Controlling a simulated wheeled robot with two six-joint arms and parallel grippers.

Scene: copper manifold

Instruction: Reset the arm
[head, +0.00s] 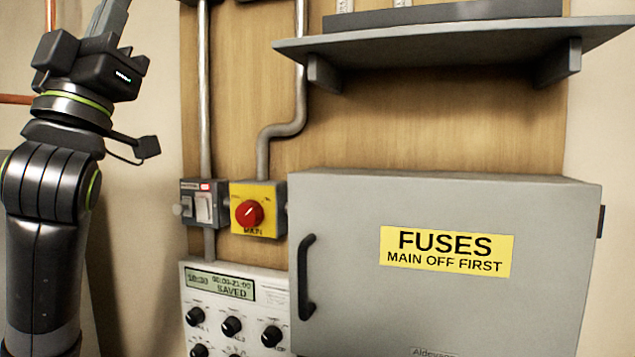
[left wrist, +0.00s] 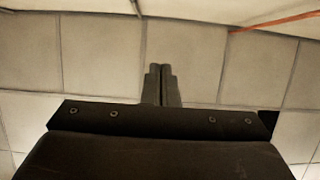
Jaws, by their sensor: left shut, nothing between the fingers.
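My left arm stands upright at the left edge of the head view, with its gripper (head: 112,15) pointing up and cut off by the top of the picture. In the left wrist view the two fingers of the left gripper (left wrist: 161,72) are together with nothing between them. The gripper is apart from everything, with ceiling-like pale panels (left wrist: 190,55) beyond it. My right gripper is in neither view.
A wooden board (head: 240,100) carries a grey fuse box (head: 340,215) with a black handle (head: 306,277), a yellow switch with a red knob (head: 249,212), a rocker switch unit (head: 203,204), a control panel (head: 267,318) and a grey shelf (head: 440,45). The left arm is left of the board.

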